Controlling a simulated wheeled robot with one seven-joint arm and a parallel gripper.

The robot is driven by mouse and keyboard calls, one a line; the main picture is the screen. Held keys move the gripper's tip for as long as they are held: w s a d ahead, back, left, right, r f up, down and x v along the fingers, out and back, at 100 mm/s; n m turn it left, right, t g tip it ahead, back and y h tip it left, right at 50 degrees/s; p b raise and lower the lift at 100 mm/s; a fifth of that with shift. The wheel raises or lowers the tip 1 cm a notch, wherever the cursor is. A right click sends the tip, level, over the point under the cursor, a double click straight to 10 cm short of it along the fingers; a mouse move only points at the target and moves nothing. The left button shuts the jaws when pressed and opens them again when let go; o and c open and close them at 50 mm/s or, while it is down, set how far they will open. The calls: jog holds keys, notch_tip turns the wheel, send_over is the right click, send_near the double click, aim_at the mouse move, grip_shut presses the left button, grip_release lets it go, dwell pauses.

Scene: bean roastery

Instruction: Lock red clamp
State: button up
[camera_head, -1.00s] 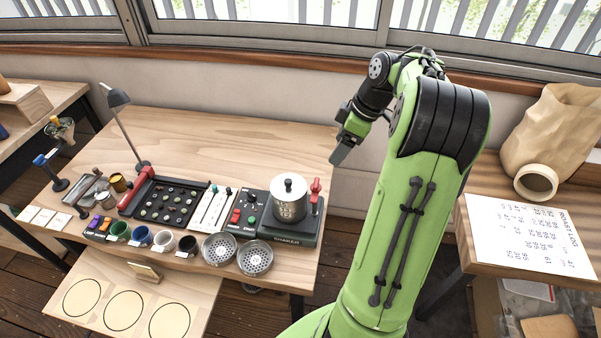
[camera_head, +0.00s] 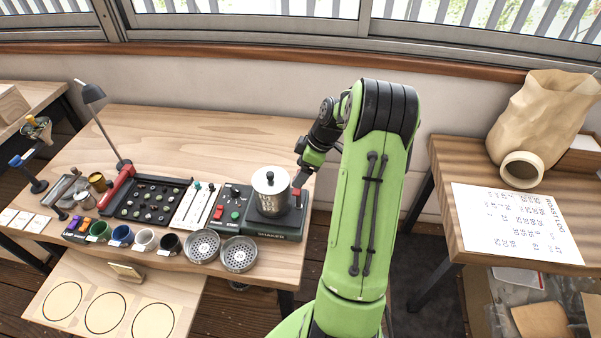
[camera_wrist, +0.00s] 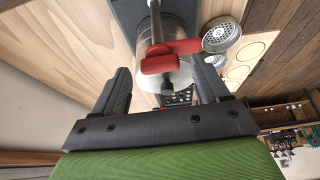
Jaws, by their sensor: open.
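The red clamp (camera_wrist: 160,64) shows in the wrist view, between and just beyond my fingertips, in front of the metal canister. The lidded metal canister (camera_head: 270,187) stands upright on the dark shaker base (camera_head: 233,228). My gripper (camera_wrist: 162,82) is open, with one finger on each side of the clamp. I cannot tell whether either finger touches it. In the head view my gripper (camera_head: 301,178) is at the right side of the canister.
Two perforated metal dishes (camera_head: 238,254) sit in front of the shaker. A black tray (camera_head: 147,203) and several small cups stand to the left. The wooden table (camera_head: 225,140) is clear behind them. A side table (camera_head: 445,175) stands at the right.

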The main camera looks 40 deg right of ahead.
jog(key=shift+w+a+f, duration=0.1)
jog(key=shift+f, duration=0.3)
jog(key=c, duration=1.1)
jog(key=shift+o, duration=0.2)
